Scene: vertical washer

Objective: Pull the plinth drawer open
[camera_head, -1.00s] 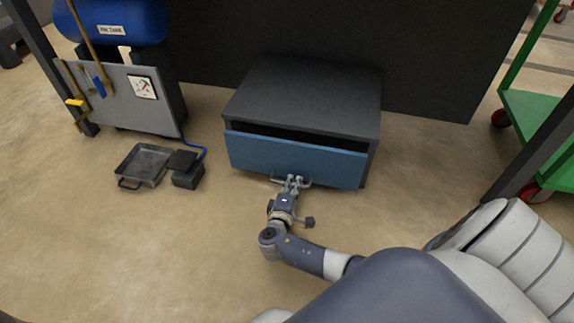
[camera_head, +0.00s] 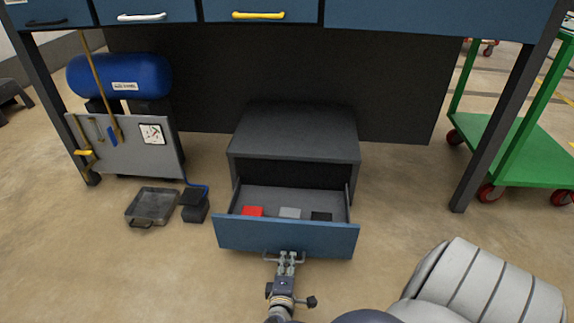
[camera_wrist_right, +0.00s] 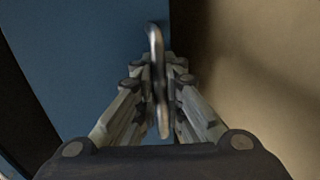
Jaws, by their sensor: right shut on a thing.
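The plinth drawer (camera_head: 285,238) has a blue front and stands pulled well out of a dark grey box (camera_head: 295,128) on the floor. Its inside shows a red item (camera_head: 252,211), a light grey item (camera_head: 290,213) and a black item (camera_head: 321,216). My right gripper (camera_head: 287,258) is at the middle of the drawer front, shut on the metal bar handle (camera_head: 269,259). In the right wrist view the handle (camera_wrist_right: 155,45) runs between the two fingers, beside the blue front (camera_wrist_right: 95,60). My left gripper is not in view.
A workbench with blue drawers (camera_head: 262,12) stands above the box. A blue tank (camera_head: 120,75), a grey tool panel (camera_head: 125,143), a metal tray (camera_head: 152,206) and a black pedal (camera_head: 194,206) are at the left. A green cart (camera_head: 525,150) is at the right. Floor in front is open.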

